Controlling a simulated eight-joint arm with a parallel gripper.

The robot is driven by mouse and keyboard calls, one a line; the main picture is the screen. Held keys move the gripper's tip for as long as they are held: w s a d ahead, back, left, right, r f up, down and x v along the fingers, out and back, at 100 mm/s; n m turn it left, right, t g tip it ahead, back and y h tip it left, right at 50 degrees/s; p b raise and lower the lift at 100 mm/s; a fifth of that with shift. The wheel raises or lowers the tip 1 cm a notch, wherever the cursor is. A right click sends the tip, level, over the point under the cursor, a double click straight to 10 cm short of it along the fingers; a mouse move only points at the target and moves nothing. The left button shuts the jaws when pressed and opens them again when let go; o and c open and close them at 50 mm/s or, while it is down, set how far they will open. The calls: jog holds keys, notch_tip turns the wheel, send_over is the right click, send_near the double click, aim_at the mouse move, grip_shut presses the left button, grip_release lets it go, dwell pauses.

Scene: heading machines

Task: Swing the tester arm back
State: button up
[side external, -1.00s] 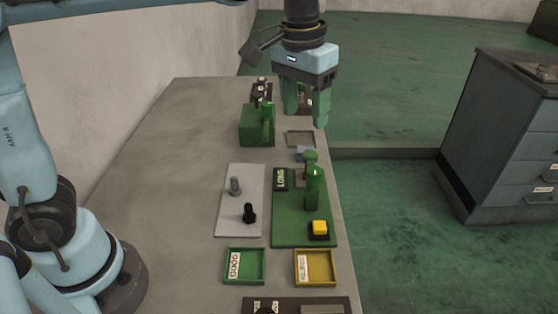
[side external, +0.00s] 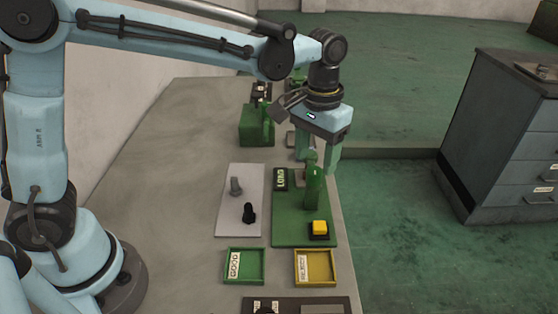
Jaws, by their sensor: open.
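The tester is a green base plate (side external: 288,232) with an upright green post and arm (side external: 313,188), a yellow button (side external: 319,228) and a dark display reading "LONG" (side external: 281,179). The tester arm's top is at the post's upper end, partly hidden by my gripper. My gripper (side external: 318,165) points down with its green fingers open, just behind and above the post. I cannot tell whether the fingers touch the arm. Nothing shows between the fingers apart from the post's top in front of them.
A grey plate (side external: 236,218) left of the tester holds a grey peg (side external: 236,186) and a black peg (side external: 249,213). A green tray (side external: 244,280) and a yellow tray (side external: 328,281) stand in front. A green machine (side external: 256,130) stands behind. The table's left side is clear.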

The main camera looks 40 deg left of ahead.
jog(key=shift+f, duration=1.3)
grip_shut()
